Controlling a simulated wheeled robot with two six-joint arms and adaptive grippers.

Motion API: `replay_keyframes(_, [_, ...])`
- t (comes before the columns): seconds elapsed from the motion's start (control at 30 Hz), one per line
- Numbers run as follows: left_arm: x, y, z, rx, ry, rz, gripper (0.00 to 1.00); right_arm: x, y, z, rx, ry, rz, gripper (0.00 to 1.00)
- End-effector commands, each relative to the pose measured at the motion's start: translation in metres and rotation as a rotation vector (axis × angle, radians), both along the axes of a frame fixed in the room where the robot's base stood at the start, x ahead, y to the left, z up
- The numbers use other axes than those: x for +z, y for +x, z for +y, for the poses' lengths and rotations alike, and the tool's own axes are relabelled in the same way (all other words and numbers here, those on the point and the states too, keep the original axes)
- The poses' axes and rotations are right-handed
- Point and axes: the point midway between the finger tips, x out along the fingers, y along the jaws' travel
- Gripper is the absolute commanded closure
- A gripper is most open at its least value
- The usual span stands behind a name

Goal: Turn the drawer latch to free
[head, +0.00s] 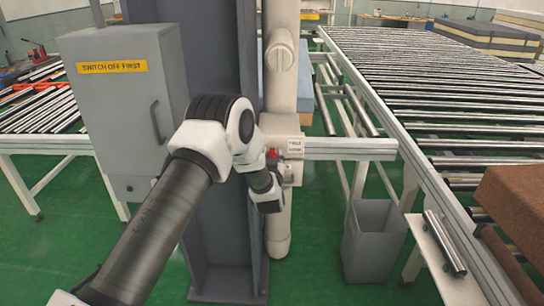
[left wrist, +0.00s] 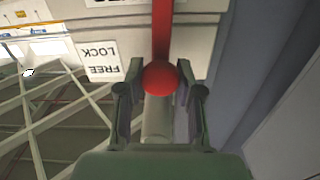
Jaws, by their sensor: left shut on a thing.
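The drawer latch is a red lever (left wrist: 162,35) with a round red knob (left wrist: 160,77) at its end, in the left wrist view. My left gripper (left wrist: 160,90) has a finger on each side of the knob and is shut on it. In the head view, a small red part of the latch (head: 272,153) shows beside my left gripper (head: 268,196), which hides the rest. A white FREE/LOCK label (left wrist: 101,61) appears upside down beside the lever in the left wrist view. It also shows small in the head view (head: 296,146). My right gripper is not in view.
A grey cabinet (head: 125,95) marked SWITCH OFF FIRST stands left of a grey column (head: 220,240). A roller conveyor (head: 430,90) runs along the right, with a brown block (head: 525,205) on it. A grey bin (head: 372,245) stands on the green floor.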

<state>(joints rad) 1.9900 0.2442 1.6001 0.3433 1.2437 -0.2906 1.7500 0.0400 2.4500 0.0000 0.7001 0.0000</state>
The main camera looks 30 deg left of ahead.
Motion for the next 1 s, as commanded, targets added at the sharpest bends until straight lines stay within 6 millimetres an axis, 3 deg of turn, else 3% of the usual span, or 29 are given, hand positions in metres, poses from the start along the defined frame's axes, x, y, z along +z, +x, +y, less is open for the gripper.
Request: replay_keyframes(1.0, [0.0002,0.0018,-0.0026,0.001,0.753,0.459,1.0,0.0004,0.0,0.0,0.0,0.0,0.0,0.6])
